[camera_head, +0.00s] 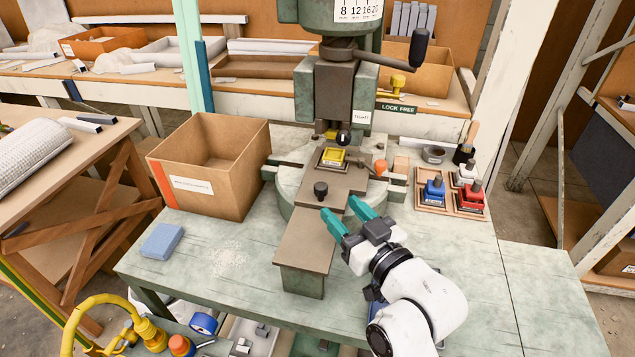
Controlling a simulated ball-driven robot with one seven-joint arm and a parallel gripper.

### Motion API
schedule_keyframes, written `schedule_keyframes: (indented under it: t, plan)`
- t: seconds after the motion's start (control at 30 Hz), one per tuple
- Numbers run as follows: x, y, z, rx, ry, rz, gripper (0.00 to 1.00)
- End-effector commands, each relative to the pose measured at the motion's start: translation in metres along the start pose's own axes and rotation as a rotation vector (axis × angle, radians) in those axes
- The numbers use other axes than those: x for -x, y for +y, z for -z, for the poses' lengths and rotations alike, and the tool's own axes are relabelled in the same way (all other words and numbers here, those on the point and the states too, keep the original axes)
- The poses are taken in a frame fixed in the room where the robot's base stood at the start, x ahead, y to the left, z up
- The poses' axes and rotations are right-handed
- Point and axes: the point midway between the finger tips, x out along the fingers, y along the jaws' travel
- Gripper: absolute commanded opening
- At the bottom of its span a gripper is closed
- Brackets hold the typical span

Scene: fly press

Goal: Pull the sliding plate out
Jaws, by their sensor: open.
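My gripper (346,212), with teal fingers, is open just right of and in front of the knob. Its fingers point up and left and look apart from the knob, though the exact gap is hard to judge. Nothing is between the fingers.
A cardboard box (240,197) stands left of the press, and a blue cloth or sponge (161,241) lies in front of it. A tray with blue and red blocks (450,196) is at the right. The bench top (470,260) is clear at right front.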

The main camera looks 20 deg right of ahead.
Motion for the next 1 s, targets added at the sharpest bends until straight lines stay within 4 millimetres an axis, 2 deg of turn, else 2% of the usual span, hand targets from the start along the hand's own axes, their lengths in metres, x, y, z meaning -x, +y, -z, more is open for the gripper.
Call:
schedule_keyframes:
  t: [0.2,0.43,0.6,0.87,1.0]
  plan:
    - [-0.042,0.000,0.002,0.001,0.001,0.001,0.53]
    - [-0.074,-0.001,0.001,-0.001,0.001,0.001,0.53]
    - [-0.084,-0.001,0.000,0.000,-0.001,0.001,0.53]
    - [-0.085,-0.001,0.000,0.000,-0.001,0.001,0.53]
    - [-0.085,-0.001,0.000,0.000,-0.001,0.001,0.42]
